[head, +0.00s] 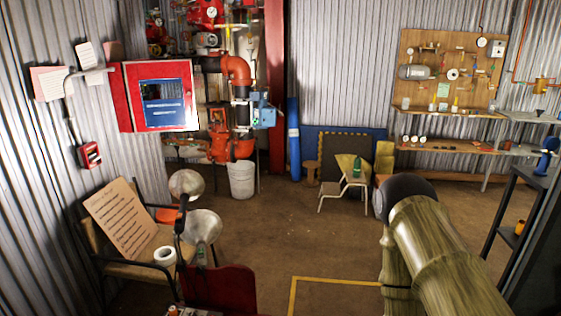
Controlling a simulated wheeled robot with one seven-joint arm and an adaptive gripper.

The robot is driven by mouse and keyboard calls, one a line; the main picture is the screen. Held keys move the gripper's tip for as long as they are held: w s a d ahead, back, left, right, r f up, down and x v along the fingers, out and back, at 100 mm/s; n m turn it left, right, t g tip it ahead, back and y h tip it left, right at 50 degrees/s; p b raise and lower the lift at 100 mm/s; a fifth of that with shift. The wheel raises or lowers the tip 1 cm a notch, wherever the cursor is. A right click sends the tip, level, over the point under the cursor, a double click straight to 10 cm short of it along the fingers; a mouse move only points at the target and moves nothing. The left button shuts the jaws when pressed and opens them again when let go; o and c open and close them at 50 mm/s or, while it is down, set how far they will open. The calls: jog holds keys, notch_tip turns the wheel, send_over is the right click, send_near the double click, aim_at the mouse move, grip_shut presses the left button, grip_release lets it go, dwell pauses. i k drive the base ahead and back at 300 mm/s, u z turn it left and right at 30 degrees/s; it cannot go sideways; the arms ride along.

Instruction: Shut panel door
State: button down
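A red panel door (183,67) with a pale inner frame and a dark window (160,105) shows at the upper left. It stands out from the corrugated left wall, with a red side edge (119,98) at its left. I cannot tell how far the door is open, or which red part is the box behind it. No handle or latch can be made out. My gripper is not in view. A thick olive, wood-patterned link with a dark joint, which looks like my arm, fills the lower right, well apart from the door.
Red pipes and valves (236,70) stand behind the door, with a white bucket (242,180) below. A chair with a board (122,218) and round reflectors (203,226) occupy the lower left. A low metal-framed seat (345,182) stands farther back. The middle floor (285,235) is clear.

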aim_at(169, 115)
jog(key=z, duration=0.6)
jog(key=i, duration=3.1)
jog(key=u, duration=1.55)
jog(key=i, duration=0.65)
jog(key=u, duration=0.6)
